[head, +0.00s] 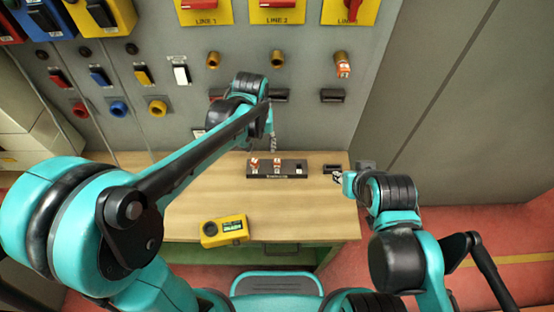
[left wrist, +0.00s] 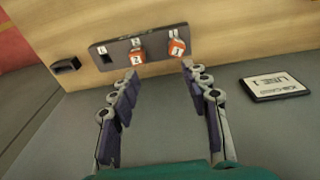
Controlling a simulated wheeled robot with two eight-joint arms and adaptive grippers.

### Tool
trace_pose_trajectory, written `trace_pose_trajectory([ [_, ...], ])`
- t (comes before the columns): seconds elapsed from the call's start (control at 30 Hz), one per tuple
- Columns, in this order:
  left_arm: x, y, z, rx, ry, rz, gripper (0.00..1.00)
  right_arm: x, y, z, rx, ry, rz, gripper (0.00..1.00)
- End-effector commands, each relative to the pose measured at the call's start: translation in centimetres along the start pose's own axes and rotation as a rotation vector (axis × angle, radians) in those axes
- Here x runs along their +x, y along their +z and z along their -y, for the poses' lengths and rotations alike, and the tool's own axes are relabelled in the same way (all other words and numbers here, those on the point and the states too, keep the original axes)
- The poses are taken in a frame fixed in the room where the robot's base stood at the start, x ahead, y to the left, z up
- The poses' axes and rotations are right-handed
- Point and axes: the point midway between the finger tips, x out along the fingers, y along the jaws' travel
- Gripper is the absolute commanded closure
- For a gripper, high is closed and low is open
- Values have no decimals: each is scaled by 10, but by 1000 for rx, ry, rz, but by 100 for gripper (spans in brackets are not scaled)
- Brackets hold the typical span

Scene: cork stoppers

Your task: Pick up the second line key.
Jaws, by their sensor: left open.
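A dark key rack (head: 262,176) lies on the wooden bench; it also shows in the left wrist view (left wrist: 122,47). The second line key (left wrist: 138,56), with an orange and white tag marked 2, sits in its middle place and shows in the head view (head: 277,164). The key marked 1 (left wrist: 176,47) is beside it; the third slot is empty. My left gripper (left wrist: 160,70) is open and empty, pointing at the rack, its fingertips on either side of the second key's direction, apart from it. My right gripper (head: 338,177) is near the bench's right end; its fingers are too small to judge.
The grey panel behind carries switches labelled LINE 1 (head: 205,12) and LINE 2 (head: 277,12), with brass locks below; a tagged key (head: 343,69) is in the right lock. A yellow device (head: 225,230) lies on the bench front.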

Motion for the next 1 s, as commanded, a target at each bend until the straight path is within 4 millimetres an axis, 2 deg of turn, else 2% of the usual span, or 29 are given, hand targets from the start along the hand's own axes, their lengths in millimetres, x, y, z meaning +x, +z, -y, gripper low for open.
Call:
trace_pose_trajectory([
  [0.03, 7, -7, -12, 4, -6, 27, 53, -5, -4, 0, 0, 0, 0, 67],
  [0.1, 18, -12, -22, 3, -15, 60, 53, -8, -5, 0, 0, 0, 0, 67],
  [0.3, 37, -16, -38, 1, -30, 109, 53, -10, -8, 0, 0, 0, 0, 67],
  [0.73, 79, -10, -42, 0, -33, 115, 53, -1, 0, 0, 0, 0, 0, 67],
  [1.0, 116, -4, -44, 0, -32, 115, 53, 9, 6, 0, 0, 0, 0, 67],
])
